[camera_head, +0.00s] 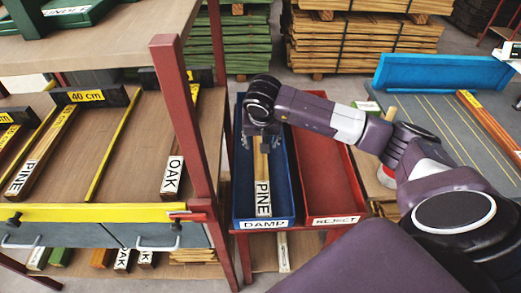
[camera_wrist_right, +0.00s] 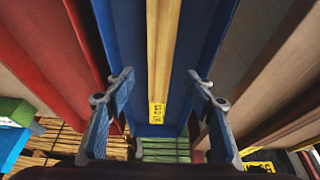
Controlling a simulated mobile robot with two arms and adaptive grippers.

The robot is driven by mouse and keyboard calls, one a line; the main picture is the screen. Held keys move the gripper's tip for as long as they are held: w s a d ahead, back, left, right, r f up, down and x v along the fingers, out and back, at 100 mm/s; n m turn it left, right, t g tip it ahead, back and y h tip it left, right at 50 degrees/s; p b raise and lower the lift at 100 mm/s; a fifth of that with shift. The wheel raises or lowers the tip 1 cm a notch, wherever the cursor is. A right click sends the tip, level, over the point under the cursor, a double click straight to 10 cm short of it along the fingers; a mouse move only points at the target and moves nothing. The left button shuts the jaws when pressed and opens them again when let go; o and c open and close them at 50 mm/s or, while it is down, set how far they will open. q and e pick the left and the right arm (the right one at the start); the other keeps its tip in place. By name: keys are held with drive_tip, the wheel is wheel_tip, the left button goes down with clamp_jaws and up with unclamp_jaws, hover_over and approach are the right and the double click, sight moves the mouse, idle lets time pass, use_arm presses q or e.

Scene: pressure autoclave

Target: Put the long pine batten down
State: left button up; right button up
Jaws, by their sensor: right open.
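The long pine batten (camera_head: 262,180) lies lengthwise in the blue tray labelled DAMP (camera_head: 240,205), its white PINE label toward me. In the right wrist view the batten (camera_wrist_right: 162,55) runs along the tray floor, with a yellow marked end. My right gripper (camera_head: 261,143) is over the far part of the batten. In the right wrist view its fingers (camera_wrist_right: 160,78) are wide apart, one on each side of the batten with clear gaps. The batten's far end is hidden by my wrist in the head view. My left gripper is not in view.
A red-framed rack (camera_head: 178,100) with pine and oak battens stands close on the left. A blue-edged table (camera_head: 440,75) is at right; timber stacks (camera_head: 365,40) stand behind.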

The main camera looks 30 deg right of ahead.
drive_tip(key=v, duration=0.3)
drive_tip(key=shift+s+r, duration=0.1)
drive_tip(key=shift+r, duration=0.2)
idle(0.3)
